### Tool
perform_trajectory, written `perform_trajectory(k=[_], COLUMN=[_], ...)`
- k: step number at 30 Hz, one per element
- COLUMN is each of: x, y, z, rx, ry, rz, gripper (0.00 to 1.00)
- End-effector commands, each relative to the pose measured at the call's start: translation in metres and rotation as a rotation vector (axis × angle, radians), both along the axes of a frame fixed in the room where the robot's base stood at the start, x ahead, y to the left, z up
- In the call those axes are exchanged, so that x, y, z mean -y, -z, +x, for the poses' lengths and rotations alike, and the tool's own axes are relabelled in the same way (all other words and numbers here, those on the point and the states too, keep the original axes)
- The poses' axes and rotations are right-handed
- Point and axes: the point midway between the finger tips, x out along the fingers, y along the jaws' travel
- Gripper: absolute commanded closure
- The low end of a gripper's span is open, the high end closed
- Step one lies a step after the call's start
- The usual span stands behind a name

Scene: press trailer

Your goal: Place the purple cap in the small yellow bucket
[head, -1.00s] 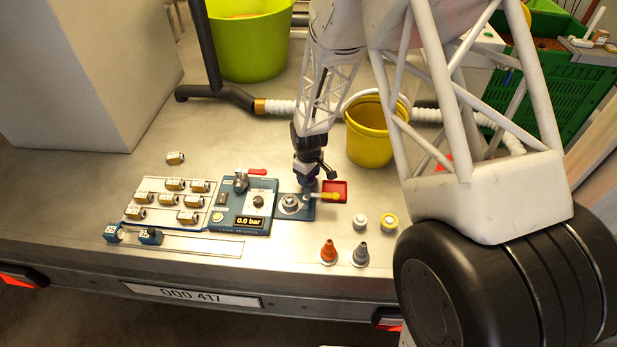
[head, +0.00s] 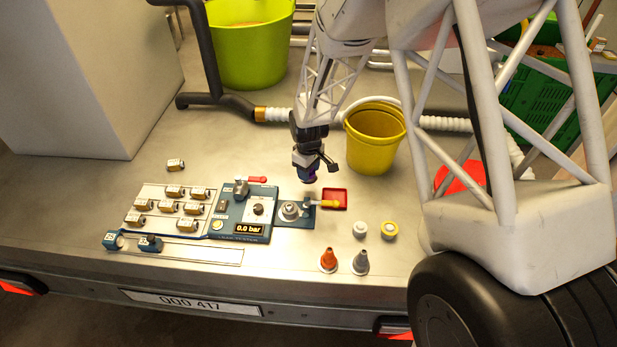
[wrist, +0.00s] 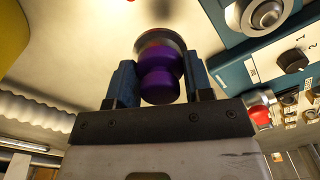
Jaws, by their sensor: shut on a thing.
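My gripper (head: 309,172) is shut on the purple cap, held above the table just behind the small red tray and the leak tester. The purple cap (wrist: 160,72) shows between the two blue fingers in the wrist view; in the head view only a small dark purple part of it (head: 310,180) shows under the gripper. The small yellow bucket (head: 374,145) stands upright on the table, to the right of my gripper and apart from it. Its yellow side also shows at the upper left of the wrist view (wrist: 10,30). Its bottom inside is hidden.
The leak tester (head: 240,226) reads 0.0 bar, with a brass-fitting board (head: 160,222) to its left. The red tray (head: 341,193), two small caps and two cones stand at the right. A large green bucket (head: 248,50) stands behind. A hose (head: 275,115) runs behind the yellow bucket.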

Motion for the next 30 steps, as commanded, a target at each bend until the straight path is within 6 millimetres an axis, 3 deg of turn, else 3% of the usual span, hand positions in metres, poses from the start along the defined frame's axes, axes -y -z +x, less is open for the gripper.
perform_trajectory(k=[6, 10, 30], x=[0.0, 0.0, 0.0], y=[-0.027, -0.035, -0.038], z=[0.0, 0.0, 0.0], rx=[0.001, 0.001, 0.0], ry=[0.0, 0.0, 0.0], rz=[0.0, 0.0, 0.0], gripper=[1.0, 1.0, 1.0])
